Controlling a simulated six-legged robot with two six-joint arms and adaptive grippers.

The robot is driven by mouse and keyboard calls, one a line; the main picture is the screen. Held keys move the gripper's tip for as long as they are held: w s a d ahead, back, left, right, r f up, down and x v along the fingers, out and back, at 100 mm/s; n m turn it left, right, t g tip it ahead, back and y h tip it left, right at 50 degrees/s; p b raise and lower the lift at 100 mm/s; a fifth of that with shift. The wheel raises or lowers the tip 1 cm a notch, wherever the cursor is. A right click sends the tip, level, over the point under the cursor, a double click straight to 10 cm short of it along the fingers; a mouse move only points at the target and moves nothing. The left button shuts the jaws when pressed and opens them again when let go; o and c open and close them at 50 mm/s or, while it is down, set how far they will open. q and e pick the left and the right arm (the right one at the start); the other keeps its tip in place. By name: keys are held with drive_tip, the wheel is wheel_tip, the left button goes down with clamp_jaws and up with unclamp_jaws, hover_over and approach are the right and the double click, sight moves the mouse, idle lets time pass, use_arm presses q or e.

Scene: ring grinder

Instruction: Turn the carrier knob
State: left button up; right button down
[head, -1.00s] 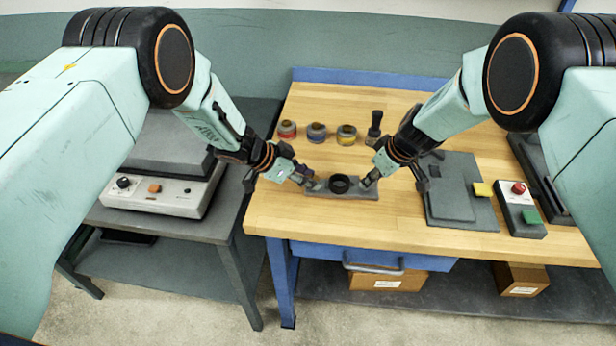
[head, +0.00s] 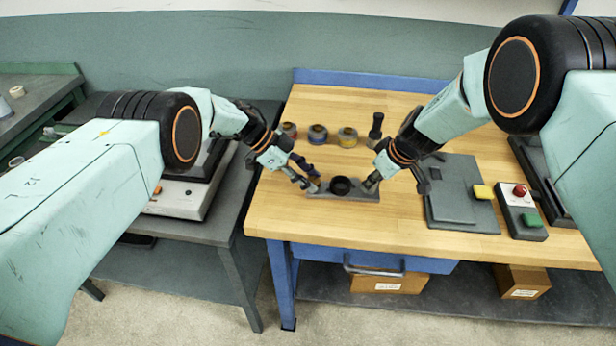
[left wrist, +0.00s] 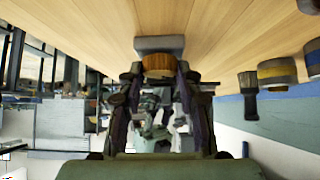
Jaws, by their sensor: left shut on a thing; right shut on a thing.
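The grey carrier (head: 343,194) lies on the wooden bench top with a black ring (head: 341,185) on its middle. My left gripper (head: 314,186) is at the carrier's left end. In the left wrist view the fingers (left wrist: 158,72) are shut around a short brown round knob (left wrist: 158,62), with the grey end of the carrier (left wrist: 158,44) just beyond it. My right gripper (head: 370,187) is shut on the right end of the carrier. The fingers hide the knob in the head view.
Several small jars (head: 317,134) and a dark-handled tool (head: 375,128) stand behind the carrier. A grey plate fixture (head: 463,207) and a button box (head: 521,211) are to the right. A grey side table (head: 225,225) stands left. The bench front is clear.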

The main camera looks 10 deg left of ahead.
use_arm(q)
drive_tip(key=shift+d+m, duration=0.15)
drive_tip(key=shift+m, duration=0.15)
idle(0.4)
drive_tip(key=o, duration=1.2)
drive_tip(key=shift+c, duration=0.2)
drive_tip(key=shift+a, duration=0.2)
drive_tip(key=v, duration=1.2)
drive_tip(key=shift+w, duration=0.15)
